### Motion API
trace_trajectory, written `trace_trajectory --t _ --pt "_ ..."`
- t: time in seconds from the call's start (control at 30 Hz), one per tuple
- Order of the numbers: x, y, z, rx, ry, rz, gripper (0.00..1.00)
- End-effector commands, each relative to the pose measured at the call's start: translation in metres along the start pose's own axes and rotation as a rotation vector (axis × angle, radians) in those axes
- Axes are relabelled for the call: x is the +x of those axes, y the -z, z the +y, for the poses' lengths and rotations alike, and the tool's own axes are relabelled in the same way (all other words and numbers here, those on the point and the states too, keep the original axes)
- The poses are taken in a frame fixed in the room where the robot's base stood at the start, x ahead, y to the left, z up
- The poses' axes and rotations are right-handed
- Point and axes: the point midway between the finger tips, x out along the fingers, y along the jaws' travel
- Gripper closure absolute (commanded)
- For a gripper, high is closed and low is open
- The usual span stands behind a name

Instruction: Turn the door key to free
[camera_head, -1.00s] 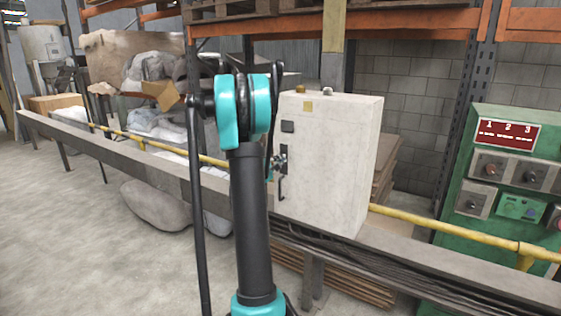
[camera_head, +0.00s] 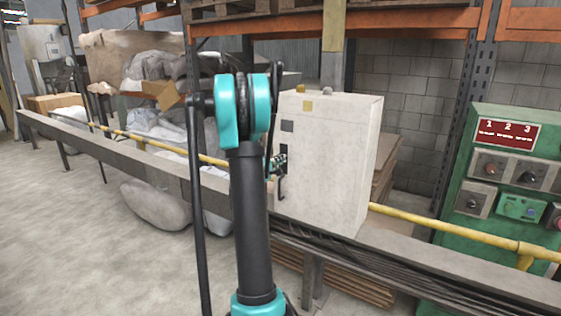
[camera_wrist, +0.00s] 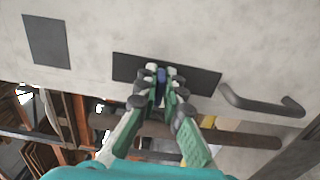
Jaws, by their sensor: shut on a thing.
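A pale grey cabinet (camera_head: 325,150) stands on the long beam, right of my arm in the head view. In the wrist view, a dark lock plate (camera_wrist: 205,80) is on the cabinet door (camera_wrist: 185,35). A blue door key (camera_wrist: 161,86) sits at the plate, mostly hidden between the fingers. My gripper (camera_wrist: 162,74) is shut on the key, its fingertips close to the plate. In the head view my gripper (camera_head: 277,166) shows small at the cabinet's left edge, partly behind my arm. The key's exact angle is hard to tell.
A dark bar handle (camera_wrist: 262,103) stands out from the door beside the lock plate. A dark square panel (camera_wrist: 47,41) lies on its other side. A yellow pipe (camera_head: 450,231) runs along the beam. A green control console (camera_head: 490,160) stands at the right.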

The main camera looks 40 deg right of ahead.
Motion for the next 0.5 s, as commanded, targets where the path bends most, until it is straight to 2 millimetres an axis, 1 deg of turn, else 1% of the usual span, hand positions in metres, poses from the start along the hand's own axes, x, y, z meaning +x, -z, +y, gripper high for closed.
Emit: trace_trajectory --t 0.03,0.1,0.2,0.5 --pt "0.0 -0.0007 -0.0005 0.002 0.001 -0.001 0.9" --pt "0.0 -0.0007 -0.0004 0.001 0.001 -0.001 0.81" --pt "0.0 -0.0005 -0.0003 0.001 0.001 -0.001 0.71" --pt "-0.0013 -0.0001 -0.0001 0.0 0.0 0.0 0.71"
